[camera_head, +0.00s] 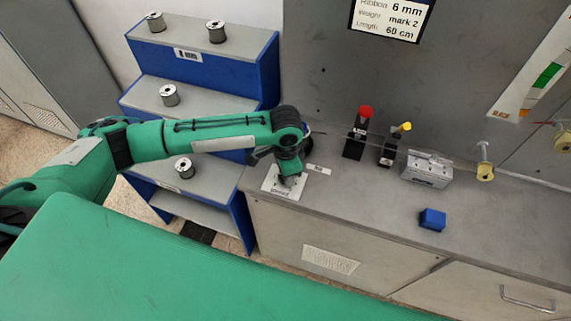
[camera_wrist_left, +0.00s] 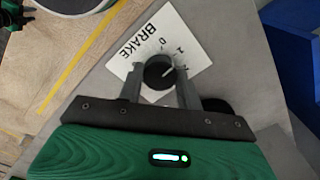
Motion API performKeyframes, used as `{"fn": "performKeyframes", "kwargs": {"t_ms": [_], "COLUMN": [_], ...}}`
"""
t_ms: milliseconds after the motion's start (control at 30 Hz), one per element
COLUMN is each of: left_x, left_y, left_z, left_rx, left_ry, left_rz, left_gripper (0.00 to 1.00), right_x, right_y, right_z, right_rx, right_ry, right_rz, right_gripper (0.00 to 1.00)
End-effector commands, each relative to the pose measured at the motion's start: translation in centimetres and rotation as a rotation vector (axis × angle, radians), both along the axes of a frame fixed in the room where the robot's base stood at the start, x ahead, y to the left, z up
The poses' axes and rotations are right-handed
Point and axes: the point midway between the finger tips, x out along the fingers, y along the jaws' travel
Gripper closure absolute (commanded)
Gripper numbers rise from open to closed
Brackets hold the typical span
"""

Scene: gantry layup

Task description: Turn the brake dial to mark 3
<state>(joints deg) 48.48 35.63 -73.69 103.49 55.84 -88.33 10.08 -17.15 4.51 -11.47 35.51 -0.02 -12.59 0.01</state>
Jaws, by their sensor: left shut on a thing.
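The brake dial (camera_wrist_left: 158,73) is a round black knob with a white pointer line, on a white plate (camera_wrist_left: 124,66) lettered BRAKE. In the left wrist view the pointer is towards the upper right; small numbers lie around the knob, but I cannot tell which one it meets. My left gripper (camera_head: 291,179) is shut on the dial, with one finger on either side. In the head view the plate (camera_head: 272,186) lies on the counter's left end and the gripper hides most of the dial. My right gripper is not in view.
A wall sign (camera_head: 391,18) reads ribbon 6 mm, weight mark 2, length 60 cm. Red-topped (camera_head: 358,135) and yellow-topped (camera_head: 395,147) devices, a grey block (camera_head: 426,169) and a blue cube (camera_head: 432,219) stand on the counter. Blue shelves (camera_head: 255,72) with several spools stand left.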

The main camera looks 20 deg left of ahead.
Motion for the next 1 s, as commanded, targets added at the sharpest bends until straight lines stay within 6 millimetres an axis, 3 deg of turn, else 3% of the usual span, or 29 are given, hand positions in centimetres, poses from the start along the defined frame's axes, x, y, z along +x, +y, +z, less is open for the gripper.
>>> {"fn": "performKeyframes", "kwargs": {"t_ms": [33,400,1000], "left_x": [0.0,0.0,0.0], "left_y": [0.0,-0.1,-0.2], "left_z": [0.6,0.5,0.3], "left_rx": [-0.001,-0.003,-0.004], "left_ry": [0.001,-0.001,-0.004], "left_rz": [-0.042,-0.393,-0.964], "left_gripper": [0.87,0.87,0.87], "right_x": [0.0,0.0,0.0], "right_y": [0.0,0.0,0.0], "right_z": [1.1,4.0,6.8], "right_rx": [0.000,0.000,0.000], "right_ry": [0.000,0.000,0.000], "right_rz": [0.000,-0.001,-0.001], "right_gripper": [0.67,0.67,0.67]}}
